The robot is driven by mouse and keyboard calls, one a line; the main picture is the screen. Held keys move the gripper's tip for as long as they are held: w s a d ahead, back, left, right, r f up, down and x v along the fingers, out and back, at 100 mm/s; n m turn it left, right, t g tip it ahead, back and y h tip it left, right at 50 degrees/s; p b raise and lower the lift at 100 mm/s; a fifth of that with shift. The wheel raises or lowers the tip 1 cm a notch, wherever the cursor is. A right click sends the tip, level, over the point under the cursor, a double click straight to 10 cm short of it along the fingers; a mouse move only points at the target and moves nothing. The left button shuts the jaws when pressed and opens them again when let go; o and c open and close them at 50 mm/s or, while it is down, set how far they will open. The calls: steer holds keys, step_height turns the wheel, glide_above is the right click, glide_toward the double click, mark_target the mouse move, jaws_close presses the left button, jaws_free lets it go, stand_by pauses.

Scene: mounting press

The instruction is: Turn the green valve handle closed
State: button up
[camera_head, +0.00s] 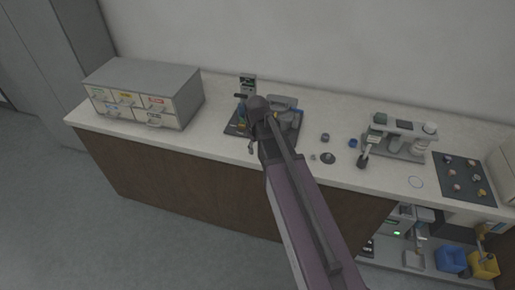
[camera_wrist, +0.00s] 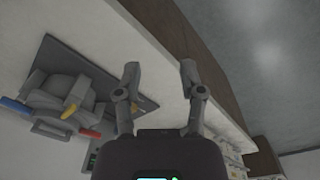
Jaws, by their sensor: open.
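The mounting press (camera_head: 284,103) stands on a dark base plate on the counter, partly hidden behind my arm. In the wrist view the grey press (camera_wrist: 58,97) is at the left, with a blue-ended handle (camera_wrist: 14,104), a red-ended handle (camera_wrist: 90,134) and yellow parts (camera_wrist: 70,112). I cannot make out a green valve handle in either view. My gripper (camera_wrist: 159,80) is open and empty, its two fingers apart over the counter's front edge, beside the press. In the head view my arm hides most of it.
A grey drawer cabinet (camera_head: 145,92) stands at the counter's left. Right of the press are small round parts (camera_head: 325,137), a grey rack (camera_head: 396,135) and a dark mat (camera_head: 465,180) with several coloured pieces. Blue (camera_head: 451,257) and yellow (camera_head: 485,265) containers sit on a lower shelf.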

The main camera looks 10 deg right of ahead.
steer(key=s+m, duration=0.4)
steer(key=s, duration=0.7)
steer(key=shift+d, duration=0.2)
